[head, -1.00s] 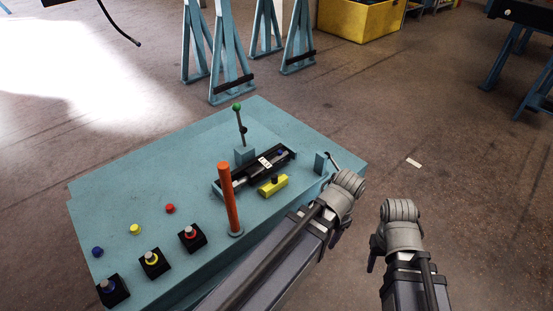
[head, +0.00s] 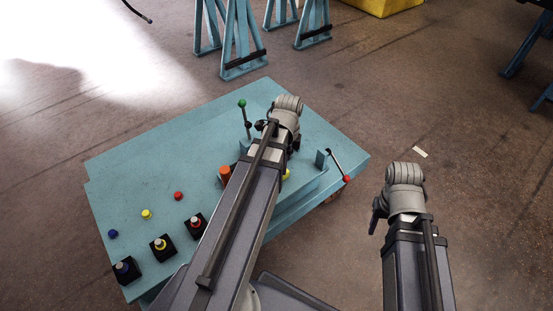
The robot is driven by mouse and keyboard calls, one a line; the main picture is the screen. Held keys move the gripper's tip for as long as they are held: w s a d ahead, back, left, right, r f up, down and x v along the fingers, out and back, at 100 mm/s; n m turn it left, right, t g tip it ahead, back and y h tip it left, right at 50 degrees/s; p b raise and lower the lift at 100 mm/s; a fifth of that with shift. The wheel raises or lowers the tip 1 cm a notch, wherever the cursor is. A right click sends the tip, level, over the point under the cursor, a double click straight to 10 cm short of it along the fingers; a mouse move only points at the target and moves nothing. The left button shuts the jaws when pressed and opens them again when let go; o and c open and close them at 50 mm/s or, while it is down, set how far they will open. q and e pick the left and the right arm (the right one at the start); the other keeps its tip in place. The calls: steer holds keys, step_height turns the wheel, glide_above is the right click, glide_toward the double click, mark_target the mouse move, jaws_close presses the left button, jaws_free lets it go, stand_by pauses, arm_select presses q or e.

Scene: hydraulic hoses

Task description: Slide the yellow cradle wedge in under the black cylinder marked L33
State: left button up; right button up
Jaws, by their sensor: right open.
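My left arm reaches over the blue bench, and its wrist hides most of the black cylinder and its label. Only a small strip of the yellow cradle wedge (head: 286,174) shows at the right edge of that arm. My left gripper (head: 264,126) is mostly hidden by its wrist; its jaws and any contact with the wedge or cylinder cannot be made out. My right gripper (head: 377,214) is open, off the bench's right side, far from the wedge, with only its dark finger edge showing.
The blue bench (head: 140,165) carries a green-knobbed lever (head: 242,104), an orange post (head: 225,172) partly behind my arm, a red-knobbed lever (head: 346,179) at right, several black sockets and coloured caps at left. Blue trestles (head: 240,45) stand behind. The bench's far left is clear.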

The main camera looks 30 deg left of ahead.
arm_select(q)
steer(key=a+r, duration=0.1)
steer(key=a+r+m+p, duration=0.1)
steer(key=a, duration=0.1)
steer(key=shift+a+f+m, duration=0.1)
steer(key=shift+a+m, duration=0.15)
steer(key=shift+m, duration=0.05)
step_height(320, 180, down, 8)
steer(key=b, duration=0.8)
arm_select(e)
step_height(320, 180, down, 6)
arm_select(q)
steer(key=shift+c, duration=0.2)
arm_select(e)
steer(key=shift+d, duration=0.1)
arm_select(q)
jaws_close()
steer(key=shift+w, duration=0.1)
stand_by(0.4)
